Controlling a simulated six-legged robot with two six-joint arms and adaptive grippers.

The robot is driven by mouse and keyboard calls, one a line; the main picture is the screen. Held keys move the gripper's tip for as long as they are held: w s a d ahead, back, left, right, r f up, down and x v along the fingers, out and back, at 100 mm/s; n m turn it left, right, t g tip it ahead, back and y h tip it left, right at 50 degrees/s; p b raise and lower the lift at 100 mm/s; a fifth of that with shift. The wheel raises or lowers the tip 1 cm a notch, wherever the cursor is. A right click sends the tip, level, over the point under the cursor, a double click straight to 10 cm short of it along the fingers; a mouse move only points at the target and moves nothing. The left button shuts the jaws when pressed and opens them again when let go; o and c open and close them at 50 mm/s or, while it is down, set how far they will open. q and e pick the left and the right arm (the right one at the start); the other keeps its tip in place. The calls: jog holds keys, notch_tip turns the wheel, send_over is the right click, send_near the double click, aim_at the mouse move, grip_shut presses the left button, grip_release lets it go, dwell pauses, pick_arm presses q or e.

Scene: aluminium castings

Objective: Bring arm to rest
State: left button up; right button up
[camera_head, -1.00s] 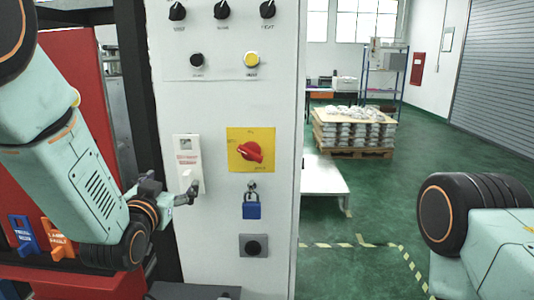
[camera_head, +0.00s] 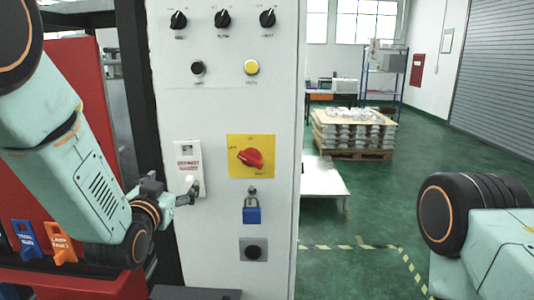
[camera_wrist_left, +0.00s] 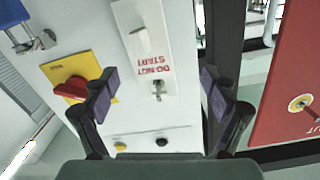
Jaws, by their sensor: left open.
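My left arm comes in from the left in the head view. Its gripper (camera_head: 181,194) is in front of the white cabinet (camera_head: 215,120), by the lower part of the white "DO NOT START" tag (camera_head: 187,158). The left wrist view shows the gripper (camera_wrist_left: 165,88) with its two fingers spread wide apart and nothing between them. The tag (camera_wrist_left: 142,40) is seen between and beyond the fingers there. I cannot tell from the pictures whether a fingertip touches the tag. My right arm shows at the lower right of the head view; its gripper is out of view.
The cabinet bears a red rotary switch (camera_head: 250,158) on a yellow plate, a blue padlock (camera_head: 252,211), and several knobs and buttons. A red panel (camera_head: 85,90) stands at the left, with blue and orange tags. A pallet of castings (camera_head: 352,133) stands on the green floor behind.

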pick_arm(q)
jog(key=s, duration=0.3)
jog(key=shift+s+a+f, duration=0.1)
jog(key=shift+s+a, duration=0.15)
jog(key=shift+a, duration=0.15)
pick_arm(e)
jog(key=shift+a+r, duration=0.1)
jog(key=shift+a, duration=0.3)
pick_arm(q)
jog(key=shift+d, duration=0.15)
